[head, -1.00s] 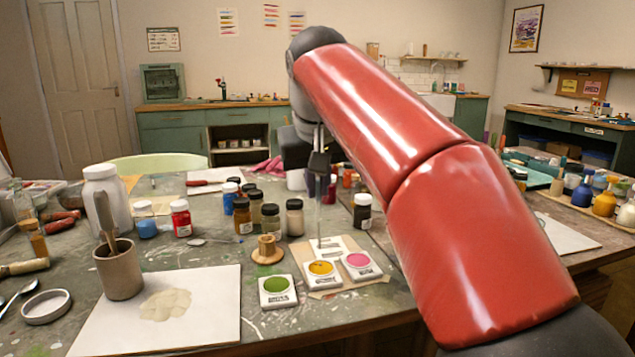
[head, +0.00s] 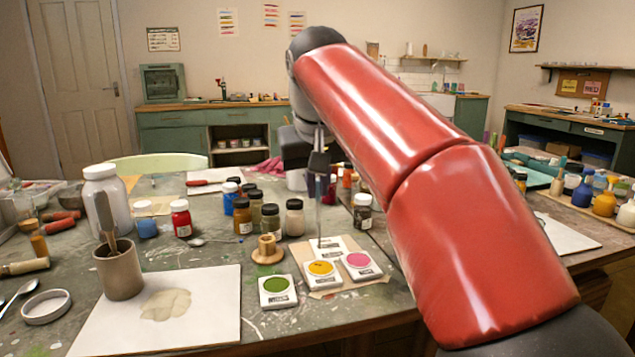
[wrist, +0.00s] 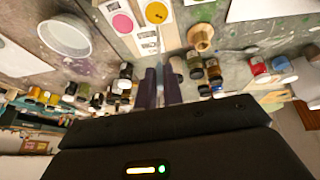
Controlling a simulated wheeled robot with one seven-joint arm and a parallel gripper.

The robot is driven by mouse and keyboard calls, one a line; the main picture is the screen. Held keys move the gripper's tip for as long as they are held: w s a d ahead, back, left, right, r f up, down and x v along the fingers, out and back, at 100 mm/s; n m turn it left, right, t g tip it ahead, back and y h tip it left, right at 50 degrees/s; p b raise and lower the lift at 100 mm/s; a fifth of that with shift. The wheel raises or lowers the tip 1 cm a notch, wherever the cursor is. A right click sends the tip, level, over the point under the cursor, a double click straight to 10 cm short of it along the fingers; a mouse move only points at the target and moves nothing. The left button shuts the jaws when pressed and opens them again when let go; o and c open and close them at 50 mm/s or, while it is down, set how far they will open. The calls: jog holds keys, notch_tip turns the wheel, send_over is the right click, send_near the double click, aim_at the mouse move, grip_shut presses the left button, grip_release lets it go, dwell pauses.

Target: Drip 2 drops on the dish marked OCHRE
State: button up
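The yellow-orange dish (wrist: 157,12) and pink dish (wrist: 123,23) also show in the wrist view. My gripper (head: 319,162) is closed around the top of a thin, clear dropper (head: 319,210), which hangs upright, its tip just behind the yellow-orange dish. I cannot tell the tip's height or whether it holds liquid. The fingers (wrist: 161,85) also show in the wrist view.
A wooden stand (head: 268,250) is left of the dropper. Several pigment bottles (head: 271,222) stand behind it, and another bottle (head: 362,212) is to the right. A white sheet (head: 200,330) and a cup (head: 119,272) with a tool lie to the left.

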jog(key=shift+r+p, duration=0.75)
jog(key=shift+r, duration=1.75)
